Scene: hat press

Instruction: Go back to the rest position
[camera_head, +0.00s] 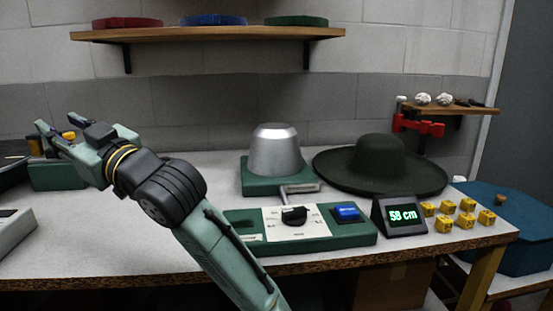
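My gripper (56,122) is raised at the left of the picture, above the left end of the workbench (150,262). Its two fingers point left and stand apart, with nothing visibly held between them. My green arm reaches up to it from the bottom middle. The dark green wide-brimmed hat (381,164) lies on the bench at the right, well away from my gripper. The silver hat block (275,151) stands on a green base in the middle.
A green control panel (255,238) with a black knob and blue button sits in front. A display (402,215) reads 58 cm. Several yellow blocks (466,205) lie right. A green box (55,178) is partly behind my gripper. A shelf (215,33) hangs above.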

